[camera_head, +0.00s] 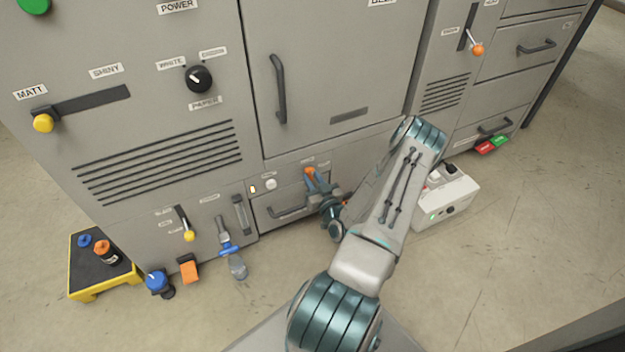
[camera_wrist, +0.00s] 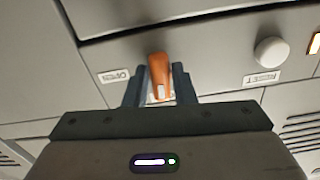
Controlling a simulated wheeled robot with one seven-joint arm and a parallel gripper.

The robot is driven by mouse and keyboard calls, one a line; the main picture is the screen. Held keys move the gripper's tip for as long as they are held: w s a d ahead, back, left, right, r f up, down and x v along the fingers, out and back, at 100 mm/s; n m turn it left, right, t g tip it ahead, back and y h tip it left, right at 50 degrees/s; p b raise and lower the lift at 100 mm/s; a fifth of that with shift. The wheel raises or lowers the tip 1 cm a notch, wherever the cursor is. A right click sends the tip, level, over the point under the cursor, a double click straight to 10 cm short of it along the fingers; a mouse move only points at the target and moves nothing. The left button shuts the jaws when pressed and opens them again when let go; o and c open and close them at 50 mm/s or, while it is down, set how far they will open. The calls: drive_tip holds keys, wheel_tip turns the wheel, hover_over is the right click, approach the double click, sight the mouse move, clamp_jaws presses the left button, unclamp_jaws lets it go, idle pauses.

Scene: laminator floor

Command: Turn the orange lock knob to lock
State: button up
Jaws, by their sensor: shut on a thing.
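The orange lock knob (camera_wrist: 159,75) stands between the two fingers of my gripper (camera_wrist: 160,85) in the wrist view, and the gripper is shut on it. In the head view the orange knob (camera_head: 310,175) shows at the tip of my gripper (camera_head: 316,188), on the lower front panel of the machine. A label reading OPEN (camera_wrist: 114,76) is beside the knob in the wrist view. The knob's base is partly hidden by the fingers.
A white round button (camera_wrist: 271,51) with a RESET label is near the knob. A drawer with a dark handle (camera_head: 287,211) lies below it. A white box (camera_head: 446,198) stands on the floor at right. A yellow-edged platform (camera_head: 103,285) stands at lower left.

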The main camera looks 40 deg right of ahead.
drive_tip(key=shift+n, duration=0.6)
drive_tip(key=o, duration=1)
drive_tip(key=shift+s, duration=0.1)
